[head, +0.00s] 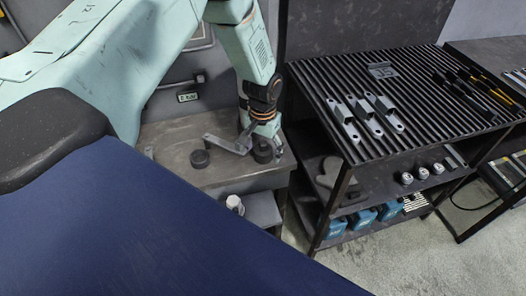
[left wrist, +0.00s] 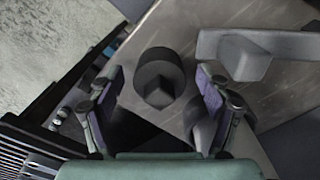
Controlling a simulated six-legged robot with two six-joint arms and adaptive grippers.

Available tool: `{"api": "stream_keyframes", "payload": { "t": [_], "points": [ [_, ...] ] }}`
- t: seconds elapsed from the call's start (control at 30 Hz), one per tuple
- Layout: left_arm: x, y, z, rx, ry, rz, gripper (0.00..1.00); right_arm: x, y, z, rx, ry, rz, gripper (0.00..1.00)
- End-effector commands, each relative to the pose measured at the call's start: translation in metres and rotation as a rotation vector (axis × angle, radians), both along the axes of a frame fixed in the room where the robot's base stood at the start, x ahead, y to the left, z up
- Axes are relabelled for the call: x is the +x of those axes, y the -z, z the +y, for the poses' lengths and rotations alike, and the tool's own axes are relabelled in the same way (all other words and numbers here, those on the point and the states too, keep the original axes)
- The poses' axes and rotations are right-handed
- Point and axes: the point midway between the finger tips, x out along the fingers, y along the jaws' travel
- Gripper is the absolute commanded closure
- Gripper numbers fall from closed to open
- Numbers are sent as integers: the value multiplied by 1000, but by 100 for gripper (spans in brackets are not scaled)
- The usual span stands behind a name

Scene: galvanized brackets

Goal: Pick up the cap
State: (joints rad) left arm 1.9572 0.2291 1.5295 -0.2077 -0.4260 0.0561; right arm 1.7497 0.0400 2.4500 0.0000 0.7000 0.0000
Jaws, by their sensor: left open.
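A dark round cap (head: 263,153) stands near the right end of the grey bench top. It also shows in the left wrist view (left wrist: 158,68), with a wedge-shaped grey form on its near side. My left gripper (head: 262,132) points down over this cap and partly hides it. In the left wrist view the fingers (left wrist: 160,88) are spread, one on each side of the cap, with gaps between. A second dark round piece (head: 200,159) sits farther left on the bench. My right gripper is not in view.
A galvanized bracket (head: 229,146) lies beside the cap, close to my left gripper; it also shows in the wrist view (left wrist: 282,43). The bench (head: 185,135) meets a wall behind. A black slatted rack (head: 430,140) with several brackets stands close on the right.

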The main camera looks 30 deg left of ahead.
Motion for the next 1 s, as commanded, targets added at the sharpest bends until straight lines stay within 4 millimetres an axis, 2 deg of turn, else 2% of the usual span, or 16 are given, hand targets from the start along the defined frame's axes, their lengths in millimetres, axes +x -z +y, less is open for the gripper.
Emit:
{"api": "stream_keyframes", "payload": {
  "t": [0.13,0.8,1.0],
  "points": [
    [1,0,0,0,1,0,25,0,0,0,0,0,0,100],
    [1,0,0,0,1,1,81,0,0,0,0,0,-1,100],
    [1,-1,0,0,0,0,81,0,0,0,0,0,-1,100]
  ]
}}
